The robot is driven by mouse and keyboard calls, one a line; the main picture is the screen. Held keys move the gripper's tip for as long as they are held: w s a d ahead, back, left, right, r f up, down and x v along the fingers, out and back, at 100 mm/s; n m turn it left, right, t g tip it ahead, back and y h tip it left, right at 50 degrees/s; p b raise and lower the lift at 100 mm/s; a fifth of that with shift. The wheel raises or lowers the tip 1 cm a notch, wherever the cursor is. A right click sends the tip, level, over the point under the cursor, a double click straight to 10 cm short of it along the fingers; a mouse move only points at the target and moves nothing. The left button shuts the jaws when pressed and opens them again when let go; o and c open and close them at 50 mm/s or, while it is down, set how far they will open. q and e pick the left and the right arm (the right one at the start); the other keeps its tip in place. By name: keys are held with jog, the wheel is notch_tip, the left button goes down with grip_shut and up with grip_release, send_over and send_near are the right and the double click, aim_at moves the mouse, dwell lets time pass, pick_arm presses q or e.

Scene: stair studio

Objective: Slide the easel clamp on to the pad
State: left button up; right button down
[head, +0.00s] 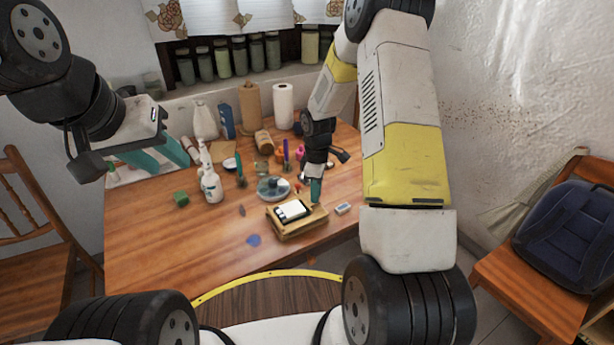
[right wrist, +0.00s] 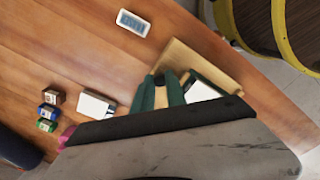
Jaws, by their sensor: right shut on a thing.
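A wooden easel (head: 296,227) stands on the table's near right part, and its board also shows in the right wrist view (right wrist: 196,58). A pad (head: 292,210) with a white face and dark border lies on it; part shows in the right wrist view (right wrist: 203,91). My right gripper (head: 315,191) is at the easel's far right edge, beside the pad. In the right wrist view its teal fingers (right wrist: 160,94) are shut on a small tan piece (right wrist: 161,98), apparently the clamp, mostly hidden by them. My left gripper (head: 165,157) is open and empty above the table's left part.
A small pale block (head: 343,208) lies right of the easel. A white spray bottle (head: 211,181) and green cube (head: 181,199) stand left. Bottles and rolls line the back. The front left tabletop is clear.

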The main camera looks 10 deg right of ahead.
aim_at(310, 204)
jog(key=shift+a, duration=0.1)
jog(key=shift+s+a, duration=0.35)
jog(key=shift+a, duration=0.45)
jog(key=c, duration=1.3)
grip_release()
jog(key=shift+c, duration=0.2)
notch_tip(310, 204, up, 8)
jog(key=shift+f, duration=0.1)
